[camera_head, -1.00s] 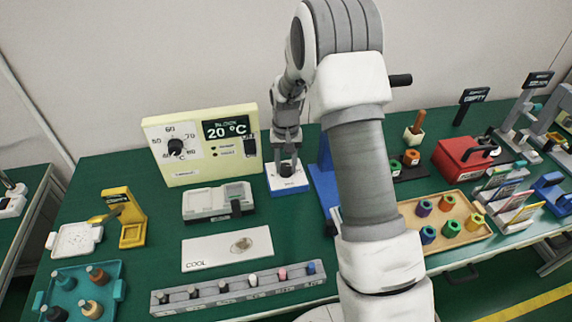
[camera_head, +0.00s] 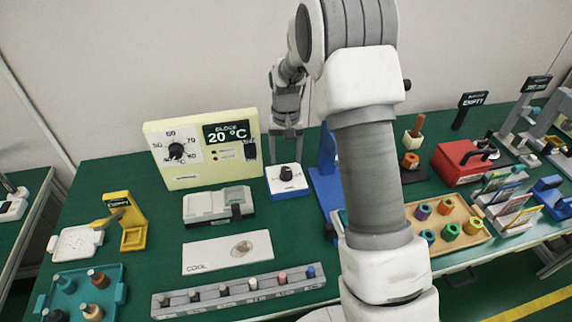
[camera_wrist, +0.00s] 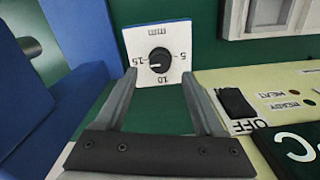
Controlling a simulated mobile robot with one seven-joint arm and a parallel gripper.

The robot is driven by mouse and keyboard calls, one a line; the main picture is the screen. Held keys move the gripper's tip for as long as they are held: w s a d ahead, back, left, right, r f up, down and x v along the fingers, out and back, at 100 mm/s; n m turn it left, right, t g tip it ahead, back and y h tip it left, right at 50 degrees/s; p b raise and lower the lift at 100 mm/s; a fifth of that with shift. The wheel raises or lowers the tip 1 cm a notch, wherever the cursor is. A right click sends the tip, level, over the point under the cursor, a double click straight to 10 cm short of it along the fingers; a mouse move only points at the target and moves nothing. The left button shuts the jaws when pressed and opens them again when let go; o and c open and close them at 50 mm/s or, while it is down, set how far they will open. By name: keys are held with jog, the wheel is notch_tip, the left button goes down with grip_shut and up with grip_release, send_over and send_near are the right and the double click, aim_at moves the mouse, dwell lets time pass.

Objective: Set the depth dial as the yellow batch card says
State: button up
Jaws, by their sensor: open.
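The depth dial is a small white plate on a blue base (camera_head: 287,188) with a black knob (camera_head: 286,173). In the wrist view the knob (camera_wrist: 160,60) sits on the plate, marked 5, 10, 15 and mm. Which mark the knob points to is hard to tell. My gripper (camera_head: 287,132) is open and empty, above and behind the dial, apart from the knob. Its fingertips (camera_wrist: 159,74) frame the dial in the wrist view.
A cream heater box (camera_head: 185,178) with its own dial and a 20 °C display stands left of the depth dial. A blue stand (camera_head: 326,165) is close on its right. A grey device (camera_head: 205,209) and a COOL plate (camera_head: 226,263) lie in front.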

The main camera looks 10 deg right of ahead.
aim_at(286, 170)
notch_tip(286, 170, up, 12)
jog(key=p, duration=0.1)
dwell(0.5)
jog(key=s+r+n+t+p, duration=0.1)
jog(key=s+r+t+p, duration=0.2)
jog(key=s+r, duration=1.05)
jog(key=s+r+n+t+p, duration=0.1)
jog(key=s+r+t+p, duration=0.1)
jog(key=s, duration=1.4)
jog(key=shift+r+t, duration=0.3)
jog(key=shift+r, duration=0.15)
jog(key=shift+s, duration=0.2)
